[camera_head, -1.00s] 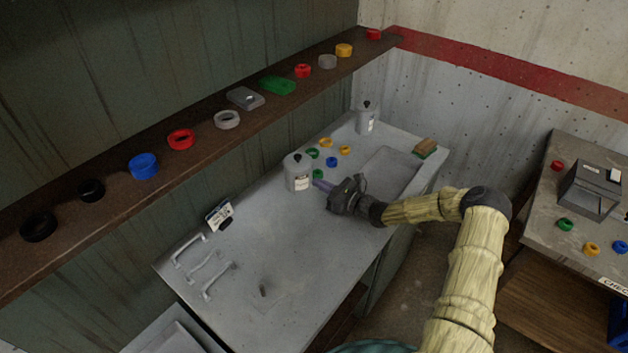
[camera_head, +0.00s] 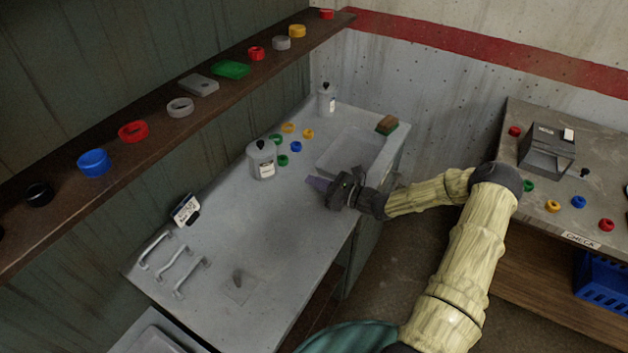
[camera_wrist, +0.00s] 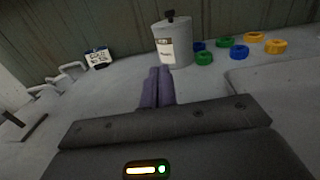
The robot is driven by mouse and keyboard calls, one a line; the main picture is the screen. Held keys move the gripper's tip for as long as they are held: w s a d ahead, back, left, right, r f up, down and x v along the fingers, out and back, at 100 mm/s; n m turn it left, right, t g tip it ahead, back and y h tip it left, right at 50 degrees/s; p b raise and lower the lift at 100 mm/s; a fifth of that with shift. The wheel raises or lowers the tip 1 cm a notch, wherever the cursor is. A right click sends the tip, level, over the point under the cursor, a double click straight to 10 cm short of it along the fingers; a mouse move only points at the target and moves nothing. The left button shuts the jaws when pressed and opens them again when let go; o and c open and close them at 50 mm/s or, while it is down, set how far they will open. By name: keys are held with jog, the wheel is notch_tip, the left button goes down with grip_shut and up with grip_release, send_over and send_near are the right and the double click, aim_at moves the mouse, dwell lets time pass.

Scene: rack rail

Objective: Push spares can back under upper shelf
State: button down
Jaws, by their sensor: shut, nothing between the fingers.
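A grey can (camera_head: 262,162) with a dark knob and a pale label stands upright on the grey bench, near its back wall side. I cannot read the label well enough to confirm it as the spares can. It also shows ahead of the fingers in the wrist view (camera_wrist: 174,46). The brown upper shelf (camera_head: 150,150) runs along the wall above; I cannot tell how far the can sits beneath it. My gripper (camera_head: 314,183) is shut and empty, low over the bench, right of the can with a gap between. Its purple fingers (camera_wrist: 157,86) point toward the can.
Several coloured rings lie beside the can, including a green one (camera_head: 282,160). A second grey bottle (camera_head: 327,101) stands farther back. A sign (camera_head: 185,209) and grey handles (camera_head: 175,262) are to the left. A shallow recess (camera_head: 350,150) is behind my gripper. The bench's middle is clear.

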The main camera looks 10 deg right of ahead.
jog(key=s+a+n+g, duration=0.5)
jog(key=s+n+g, duration=0.1)
jog(key=shift+a, duration=0.4)
jog(key=s+n+g+h, duration=0.1)
jog(key=s+n, duration=0.1)
jog(key=s, duration=0.1)
jog(key=s+a+n+g+h, duration=0.1)
jog(key=s+n+g+h, duration=0.1)
jog(key=s+n, duration=0.1)
jog(key=s+n+g+h, duration=0.1)
jog(key=s+n+g, duration=0.1)
jog(key=s, duration=0.1)
jog(key=shift+s+a+r+n+h, duration=0.15)
jog(key=shift+s+r+n+h, duration=0.15)
jog(key=shift+r+n+h, duration=0.1)
jog(key=s+d+r+n+t+h, duration=0.2)
jog(key=s+d+r+n+h, duration=0.5)
jog(key=s+r+n, duration=0.5)
jog(key=shift+d+h, duration=0.15)
jog(key=shift+h, duration=0.95)
jog(key=shift+w, duration=0.1)
